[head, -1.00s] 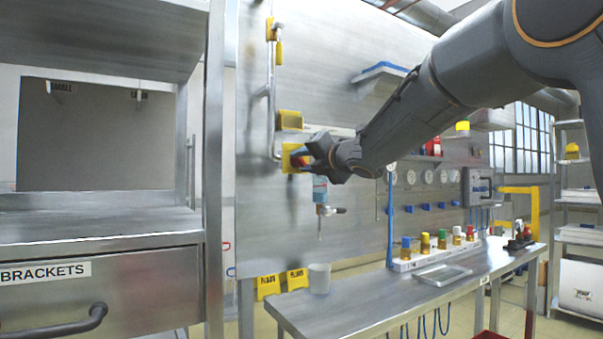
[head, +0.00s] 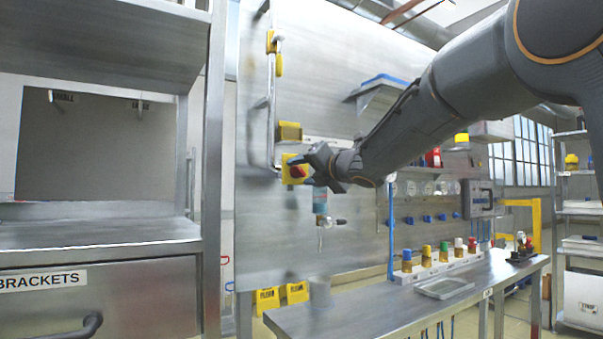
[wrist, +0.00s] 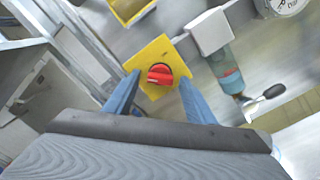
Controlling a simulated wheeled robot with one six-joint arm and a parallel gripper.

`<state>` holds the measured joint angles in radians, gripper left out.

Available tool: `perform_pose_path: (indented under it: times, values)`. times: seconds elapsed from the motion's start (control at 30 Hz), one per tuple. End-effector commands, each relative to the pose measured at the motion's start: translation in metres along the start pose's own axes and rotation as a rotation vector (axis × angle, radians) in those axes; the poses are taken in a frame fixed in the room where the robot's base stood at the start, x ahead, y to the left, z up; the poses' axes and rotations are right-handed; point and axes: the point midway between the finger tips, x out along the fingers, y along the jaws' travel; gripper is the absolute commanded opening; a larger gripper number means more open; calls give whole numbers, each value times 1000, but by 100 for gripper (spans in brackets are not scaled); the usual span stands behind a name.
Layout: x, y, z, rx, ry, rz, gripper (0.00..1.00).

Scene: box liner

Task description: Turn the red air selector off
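The red air selector (head: 298,172) is a red knob on a square yellow plate (head: 287,162) fixed to the upright steel panel. In the wrist view the red knob (wrist: 160,74) lies between my two blue fingers, its grip bar set at a slant to the plate's edges. My gripper (head: 307,171) is open just in front of the plate and to its right in the head view. In the wrist view my gripper (wrist: 157,84) has its fingertips apart on either side of the knob, with a visible gap. I cannot tell whether either finger touches the plate.
A blue-banded filter bowl with a small lever valve (head: 321,205) hangs just below my gripper. A yellow box (head: 289,131) and a pipe with a yellow handle (head: 273,60) are above. A steel bench (head: 370,310) with several coloured fittings stands below right.

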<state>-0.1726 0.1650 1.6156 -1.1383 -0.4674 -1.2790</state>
Motion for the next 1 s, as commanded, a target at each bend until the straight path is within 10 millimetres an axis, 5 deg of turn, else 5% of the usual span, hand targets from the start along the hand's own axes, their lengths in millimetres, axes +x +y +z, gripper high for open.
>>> perform_pose_path:
  times: [0.27, 0.7, 1.0]
  values:
    - [-6, 0, 0, 0, -1, 1, 50]
    - [-69, 0, 0, 0, -2, -1, 50]
    - [-80, 1, -1, 1, 0, 1, 50]
